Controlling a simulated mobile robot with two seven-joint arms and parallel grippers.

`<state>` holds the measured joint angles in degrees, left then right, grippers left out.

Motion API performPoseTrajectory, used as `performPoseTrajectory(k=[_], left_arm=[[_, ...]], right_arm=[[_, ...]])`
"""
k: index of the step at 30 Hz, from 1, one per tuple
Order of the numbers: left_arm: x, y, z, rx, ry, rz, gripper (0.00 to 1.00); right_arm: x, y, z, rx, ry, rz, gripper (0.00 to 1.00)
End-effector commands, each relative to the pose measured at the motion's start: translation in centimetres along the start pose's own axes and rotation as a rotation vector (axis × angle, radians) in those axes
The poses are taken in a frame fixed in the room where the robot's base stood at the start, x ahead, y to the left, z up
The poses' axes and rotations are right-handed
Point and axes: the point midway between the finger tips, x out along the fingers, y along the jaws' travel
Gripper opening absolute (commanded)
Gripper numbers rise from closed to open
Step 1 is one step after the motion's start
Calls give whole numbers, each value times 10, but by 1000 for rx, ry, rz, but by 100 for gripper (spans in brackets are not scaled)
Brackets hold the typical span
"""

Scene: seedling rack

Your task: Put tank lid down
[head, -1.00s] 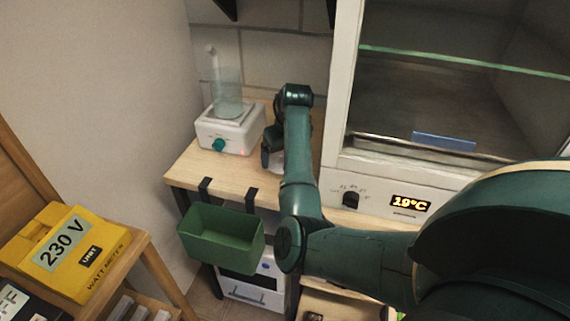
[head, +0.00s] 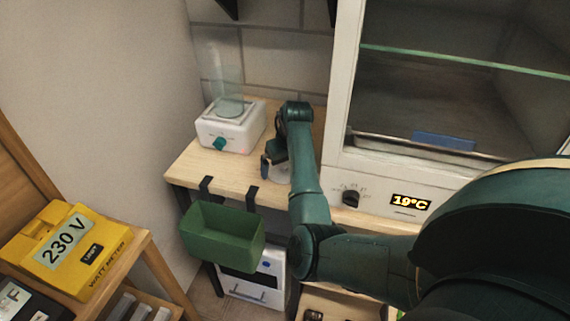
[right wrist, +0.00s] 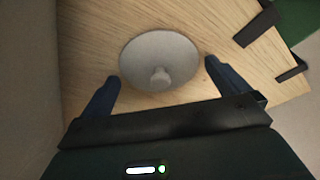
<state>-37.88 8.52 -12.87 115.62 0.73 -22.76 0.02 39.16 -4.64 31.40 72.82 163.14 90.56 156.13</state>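The tank lid (right wrist: 160,60) is a pale grey round disc with a small knob. In the right wrist view it lies on the wooden bench top, knob toward the camera. My right gripper (right wrist: 162,72) is open, its two blue fingers apart on either side of the lid with gaps showing. In the head view my right gripper (head: 270,160) is low over the bench, right of the white base unit, and my arm largely hides the lid. The clear tank (head: 229,80) stands upright on the white base unit (head: 228,130) with a teal knob. My left gripper is out of view.
A green bin (head: 222,237) hangs from the front edge of the bench (head: 205,175). A glass-fronted cabinet (head: 345,120) reading 19°C stands right of my forearm. A yellow watt meter (head: 68,250) is on a wooden shelf at lower left.

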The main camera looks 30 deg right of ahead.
Motion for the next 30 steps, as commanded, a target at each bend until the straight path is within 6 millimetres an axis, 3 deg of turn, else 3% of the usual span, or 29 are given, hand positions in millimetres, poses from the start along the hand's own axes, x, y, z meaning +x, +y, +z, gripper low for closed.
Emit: performPoseTrajectory(k=[7, 21, 30], left_arm=[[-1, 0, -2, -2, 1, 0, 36], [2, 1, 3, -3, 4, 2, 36], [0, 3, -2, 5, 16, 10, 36]], right_arm=[[-14, -1, -2, 0, 4, 0, 100], [-106, 0, -2, 1, 4, -1, 100], [-124, 0, 0, 0, -1, 0, 100]])
